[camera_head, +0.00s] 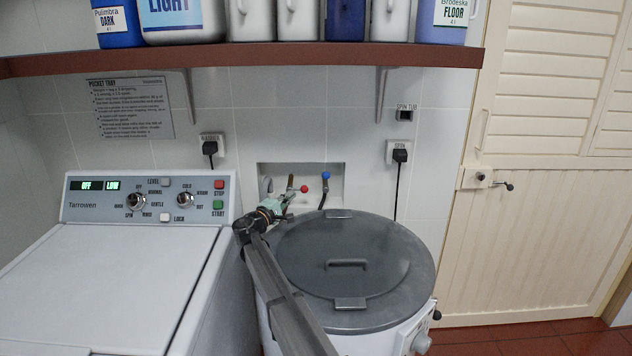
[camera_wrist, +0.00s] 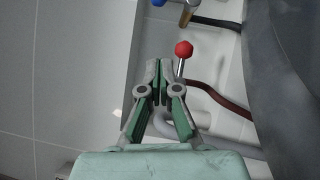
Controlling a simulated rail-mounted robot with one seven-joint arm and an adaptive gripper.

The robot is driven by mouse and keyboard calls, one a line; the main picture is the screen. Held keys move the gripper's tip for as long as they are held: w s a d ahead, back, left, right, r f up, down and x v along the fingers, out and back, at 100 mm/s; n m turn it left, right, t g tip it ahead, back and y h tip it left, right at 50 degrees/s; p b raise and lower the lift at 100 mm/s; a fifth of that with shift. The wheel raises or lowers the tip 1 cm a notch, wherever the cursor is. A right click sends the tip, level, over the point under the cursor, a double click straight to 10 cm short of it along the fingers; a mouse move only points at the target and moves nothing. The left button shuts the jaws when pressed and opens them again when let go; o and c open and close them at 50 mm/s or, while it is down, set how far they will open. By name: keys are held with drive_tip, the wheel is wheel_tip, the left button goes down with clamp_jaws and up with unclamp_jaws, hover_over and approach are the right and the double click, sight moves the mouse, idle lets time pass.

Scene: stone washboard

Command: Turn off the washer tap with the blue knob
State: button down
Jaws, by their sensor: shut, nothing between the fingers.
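The blue knob (camera_head: 326,175) tops a tap in the wall recess, right of the tap with the red knob (camera_head: 304,189). In the wrist view the blue knob (camera_wrist: 158,2) is only partly visible at the top edge. The red knob (camera_wrist: 184,48) is close there, just beyond and to the right of the fingertips. My gripper (camera_head: 291,193) is in front of the recess, by the red knob. In the wrist view my gripper (camera_wrist: 160,66) has its fingers together with nothing between them. It is apart from the blue knob.
The washer (camera_head: 110,270) stands at left, its control panel reading OFF and LOW. A round tub with a grey lid (camera_head: 385,250) stands below the recess. A shelf (camera_head: 300,55) with several bottles and jugs hangs above. A hose (camera_wrist: 222,100) runs below the red knob.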

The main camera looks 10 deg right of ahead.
sight(326, 182)
drive_tip(key=s+d+p+x, duration=0.2)
drive_tip(key=p+x, duration=0.2)
drive_tip(key=x, duration=0.9)
drive_tip(key=shift+r, duration=0.3)
drive_tip(key=shift+a, duration=0.2)
drive_tip(key=shift+d+m, duration=0.1)
drive_tip(key=shift+m, duration=0.2)
